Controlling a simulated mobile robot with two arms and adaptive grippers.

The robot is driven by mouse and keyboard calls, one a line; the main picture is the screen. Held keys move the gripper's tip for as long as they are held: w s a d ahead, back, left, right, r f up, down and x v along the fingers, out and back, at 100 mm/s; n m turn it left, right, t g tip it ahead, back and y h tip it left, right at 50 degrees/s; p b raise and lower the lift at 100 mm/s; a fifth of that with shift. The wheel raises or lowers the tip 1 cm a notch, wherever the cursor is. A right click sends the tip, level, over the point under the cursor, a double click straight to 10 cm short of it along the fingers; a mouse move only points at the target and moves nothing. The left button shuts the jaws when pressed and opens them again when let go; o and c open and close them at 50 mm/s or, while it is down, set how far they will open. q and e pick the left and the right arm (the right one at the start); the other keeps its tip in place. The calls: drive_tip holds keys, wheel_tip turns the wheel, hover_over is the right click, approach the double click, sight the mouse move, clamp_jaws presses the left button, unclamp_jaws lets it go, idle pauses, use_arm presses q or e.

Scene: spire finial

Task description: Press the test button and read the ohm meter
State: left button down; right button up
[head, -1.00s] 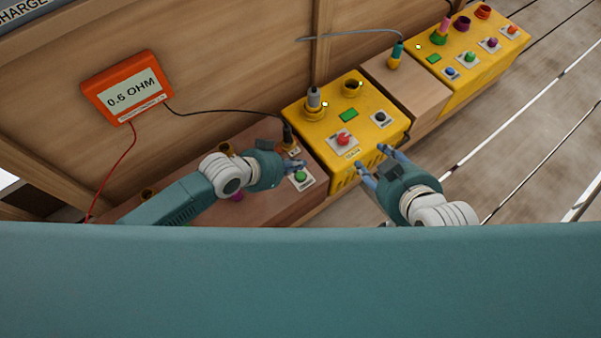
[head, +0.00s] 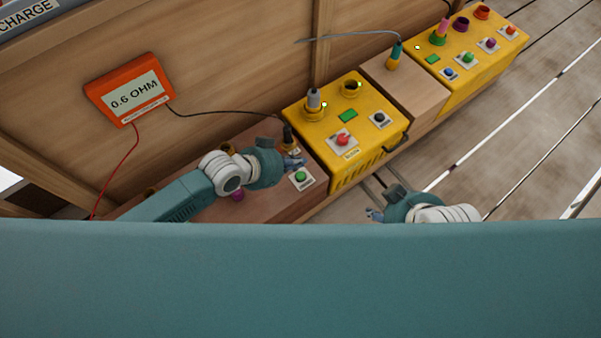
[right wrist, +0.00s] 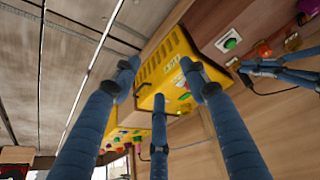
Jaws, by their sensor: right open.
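The orange ohm meter (head: 132,91) is on the wooden wall at the left of the head view and reads "0.6 OHM". A green button (head: 301,176) sits on a white plate on the wooden bench; its label is too small to read. It also shows in the right wrist view (right wrist: 230,43). My left gripper (head: 296,163) is just above and behind the green button, beside a black plug (head: 288,136); whether its fingers are shut is unclear. My right gripper (head: 374,213) is open and empty, low in front of the yellow box (head: 372,150).
The yellow box carries a red button (head: 343,139), a black button (head: 380,118) and a grey plug (head: 313,99). A second yellow box (head: 488,60) with several buttons stands further right. A red wire and a black cable run from the meter. The slatted floor at right is clear.

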drive_tip(key=shift+s+d+f+g, duration=0.15)
drive_tip(key=shift+s+g, duration=0.05)
drive_tip(key=shift+s, duration=0.3)
drive_tip(key=shift+s+d+f+g, duration=0.1)
drive_tip(key=shift+s+g, duration=0.1)
drive_tip(key=shift+s, duration=0.25)
